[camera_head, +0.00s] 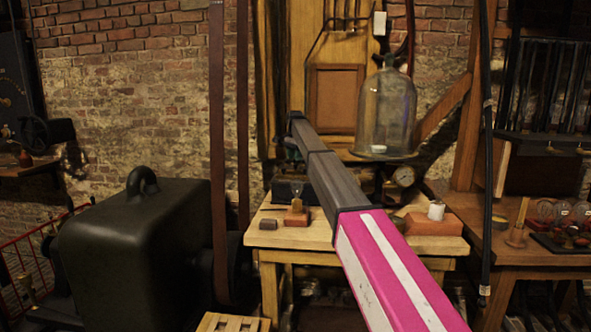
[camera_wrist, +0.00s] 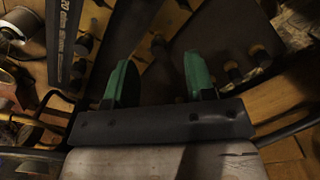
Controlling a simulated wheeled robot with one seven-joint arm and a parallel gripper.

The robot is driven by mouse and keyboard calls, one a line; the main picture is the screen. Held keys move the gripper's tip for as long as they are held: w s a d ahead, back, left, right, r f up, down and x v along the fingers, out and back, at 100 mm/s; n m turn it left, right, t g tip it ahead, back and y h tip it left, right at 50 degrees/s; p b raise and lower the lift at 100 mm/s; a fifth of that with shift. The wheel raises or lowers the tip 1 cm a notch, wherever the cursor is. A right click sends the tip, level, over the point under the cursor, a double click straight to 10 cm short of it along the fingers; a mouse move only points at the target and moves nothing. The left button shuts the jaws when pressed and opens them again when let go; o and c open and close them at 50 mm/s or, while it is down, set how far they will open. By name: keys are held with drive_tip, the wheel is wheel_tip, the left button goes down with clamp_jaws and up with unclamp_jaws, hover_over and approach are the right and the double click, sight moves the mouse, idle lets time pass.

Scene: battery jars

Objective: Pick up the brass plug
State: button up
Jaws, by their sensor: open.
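I cannot surely pick out the brass plug. A small upright brass-coloured piece (camera_head: 296,205) on a reddish block on the wooden table (camera_head: 315,236) may be it, but it is too small to tell. In the head view my arm reaches away over the table, and the gripper at its far end is mostly hidden. In the wrist view my gripper (camera_wrist: 156,80) has its two green fingers wide apart with nothing between them. Dark shapes lie beyond the fingers, and I see no plug there.
A glass bell jar (camera_head: 386,108) stands on a dark plate behind the table. A reddish block with a white cup (camera_head: 436,211) sits at the table's right. A large dark case (camera_head: 137,255) fills the left foreground. A bench with glass jars (camera_head: 563,212) stands at right.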

sight(296, 165)
drive_tip(key=f, duration=0.5)
drive_tip(key=shift+d, duration=0.2)
clamp_jaws()
drive_tip(key=shift+r, duration=0.1)
drive_tip(key=shift+r, duration=0.3)
drive_tip(key=r, duration=0.2)
drive_tip(key=s+r, duration=0.1)
drive_tip(key=r, duration=0.1)
drive_tip(key=shift+a, duration=0.4)
drive_tip(key=s+a+r, duration=0.6)
drive_tip(key=s, duration=0.2)
drive_tip(key=shift+w+d+f, duration=0.25)
drive_tip(key=shift+d+f, duration=0.85)
drive_tip(key=shift+f, duration=0.3)
drive_tip(key=shift+w+d+f, duration=0.3)
drive_tip(key=shift+d+f, duration=0.8)
drive_tip(key=shift+f, duration=0.25)
drive_tip(key=shift+w+d+f, duration=0.25)
drive_tip(key=shift+d+f, duration=0.85)
drive_tip(key=shift+f, duration=0.3)
